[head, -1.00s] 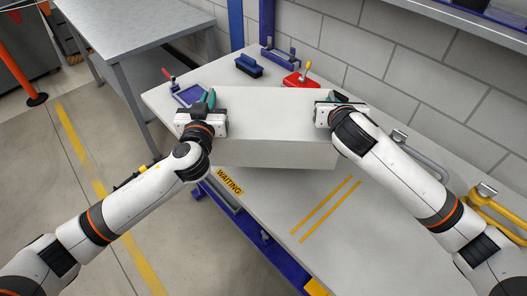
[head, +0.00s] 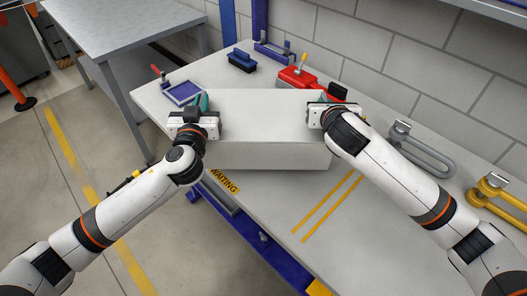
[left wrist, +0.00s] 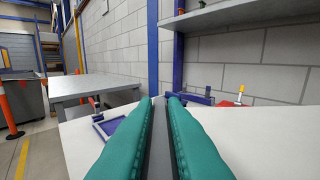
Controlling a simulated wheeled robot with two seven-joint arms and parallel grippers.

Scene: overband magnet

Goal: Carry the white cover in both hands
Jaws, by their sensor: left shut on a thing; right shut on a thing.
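The white cover (head: 262,157) is a long, pale box shape lying crosswise over the bench, roughly level. My left gripper (head: 201,103) is shut on its left end, and my right gripper (head: 326,104) is shut on its right end. In the left wrist view, the teal fingers (left wrist: 160,125) stand close together with a thin grey strip between them. The right fingertips are mostly hidden by the gripper body. I cannot tell whether the cover's underside touches the bench.
Behind the cover are a blue tray (head: 184,93), blue brush (head: 242,60) and red item (head: 297,77). Grey (head: 425,152) and yellow (head: 497,193) shackles lie right. A block wall stands behind.

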